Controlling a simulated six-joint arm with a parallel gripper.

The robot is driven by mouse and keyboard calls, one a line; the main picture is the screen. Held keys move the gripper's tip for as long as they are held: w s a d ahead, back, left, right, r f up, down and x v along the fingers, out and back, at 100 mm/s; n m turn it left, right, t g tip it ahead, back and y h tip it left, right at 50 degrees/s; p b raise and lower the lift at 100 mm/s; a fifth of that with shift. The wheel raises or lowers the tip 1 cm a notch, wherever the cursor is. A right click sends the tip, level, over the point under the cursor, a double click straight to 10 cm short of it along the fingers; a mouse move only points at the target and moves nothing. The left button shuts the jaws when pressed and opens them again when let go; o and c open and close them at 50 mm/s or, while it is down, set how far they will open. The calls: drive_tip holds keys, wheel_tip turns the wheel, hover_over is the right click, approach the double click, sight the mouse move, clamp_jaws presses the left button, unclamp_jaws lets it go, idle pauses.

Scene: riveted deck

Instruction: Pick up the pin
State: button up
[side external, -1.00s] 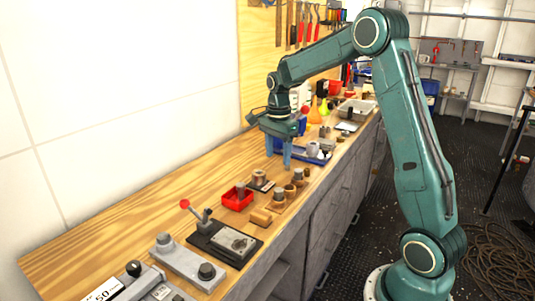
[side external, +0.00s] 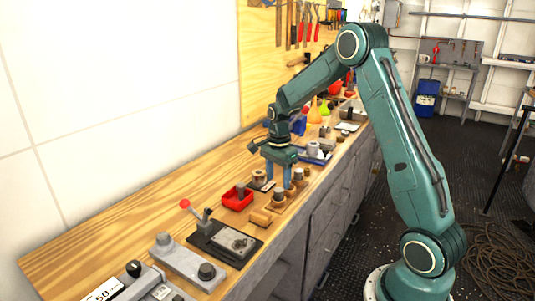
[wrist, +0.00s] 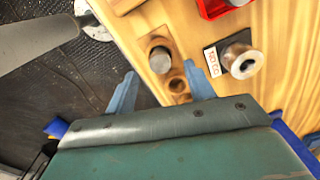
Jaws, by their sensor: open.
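A grey cylindrical pin (side external: 279,192) stands upright in a wooden holder (side external: 269,208) near the bench's front edge. In the wrist view the pin (wrist: 161,60) shows from above, with round brown-rimmed holes beside it in the wood. A second grey cylinder (side external: 298,174) stands farther along the row. My gripper (side external: 279,182) is open and empty, pointing down just above the row. In the wrist view my gripper (wrist: 162,71) has its fingers on either side of the pin in the picture. How far its tips are above the pin I cannot tell.
A red tray (side external: 235,202) holding a grey piece lies left of the row. A metal ring (side external: 258,176) on a dark base stands close behind. A black plate with a red-knobbed lever (side external: 186,204) is nearer.

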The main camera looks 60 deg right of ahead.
sight(279, 189)
drive_tip(key=shift+d+f, duration=0.15)
drive_tip(key=shift+f, duration=1.85)
drive_tip(key=shift+c, duration=0.2)
drive_tip(key=c, duration=1.1)
